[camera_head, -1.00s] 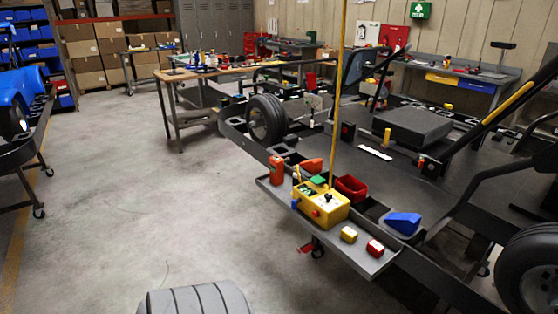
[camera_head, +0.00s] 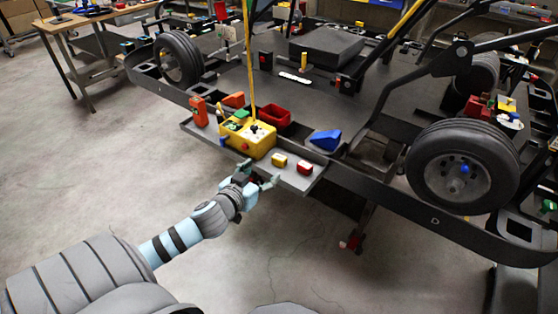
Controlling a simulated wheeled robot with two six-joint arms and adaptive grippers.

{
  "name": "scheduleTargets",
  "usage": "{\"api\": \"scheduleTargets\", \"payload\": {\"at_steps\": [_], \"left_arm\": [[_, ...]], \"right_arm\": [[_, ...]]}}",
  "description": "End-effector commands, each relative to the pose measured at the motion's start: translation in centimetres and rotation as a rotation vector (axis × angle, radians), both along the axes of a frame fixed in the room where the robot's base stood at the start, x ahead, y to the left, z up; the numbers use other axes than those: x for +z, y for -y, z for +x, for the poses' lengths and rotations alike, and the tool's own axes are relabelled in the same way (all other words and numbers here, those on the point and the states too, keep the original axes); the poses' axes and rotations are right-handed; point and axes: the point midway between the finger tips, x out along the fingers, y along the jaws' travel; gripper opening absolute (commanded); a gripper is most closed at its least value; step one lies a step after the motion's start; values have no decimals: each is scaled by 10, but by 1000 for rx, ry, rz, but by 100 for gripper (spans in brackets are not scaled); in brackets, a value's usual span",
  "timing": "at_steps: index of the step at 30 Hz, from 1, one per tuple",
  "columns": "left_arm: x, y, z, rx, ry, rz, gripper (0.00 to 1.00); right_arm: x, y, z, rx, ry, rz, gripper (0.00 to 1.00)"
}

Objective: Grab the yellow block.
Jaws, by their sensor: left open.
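The small yellow block (camera_head: 279,160) sits on the grey tray (camera_head: 303,182) fixed along the kart's side, with a red block (camera_head: 305,168) to its right. A larger yellow control box (camera_head: 249,138) with a tall yellow pole stands to its left. My left gripper (camera_head: 257,181) is open and empty, in front of the tray's outer edge, below and to the left of the yellow block, and apart from it. My right gripper is not in view.
The tray also bears an orange-red object (camera_head: 198,112) at its left end. Behind are a red bin (camera_head: 274,117) and a blue wedge (camera_head: 326,140). A kart wheel (camera_head: 464,166) stands at the right. The floor in front is clear.

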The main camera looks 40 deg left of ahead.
Motion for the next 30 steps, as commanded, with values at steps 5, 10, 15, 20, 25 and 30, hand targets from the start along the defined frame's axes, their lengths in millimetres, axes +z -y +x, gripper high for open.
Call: {"api": "scheduleTargets", "payload": {"at_steps": [5,10,15,20,25,30], "left_arm": [[-18,-10,44,4,1,-3,63],[-22,-14,60,1,-1,-1,63],[-32,-20,88,2,1,-3,63],[-38,-24,106,0,-2,-1,63],[-36,-23,107,-1,-2,-1,63],[-36,-23,106,0,-2,1,36]], "right_arm": [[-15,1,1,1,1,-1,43],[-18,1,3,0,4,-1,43],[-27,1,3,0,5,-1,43],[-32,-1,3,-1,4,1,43],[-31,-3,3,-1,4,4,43],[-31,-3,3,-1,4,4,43]]}}
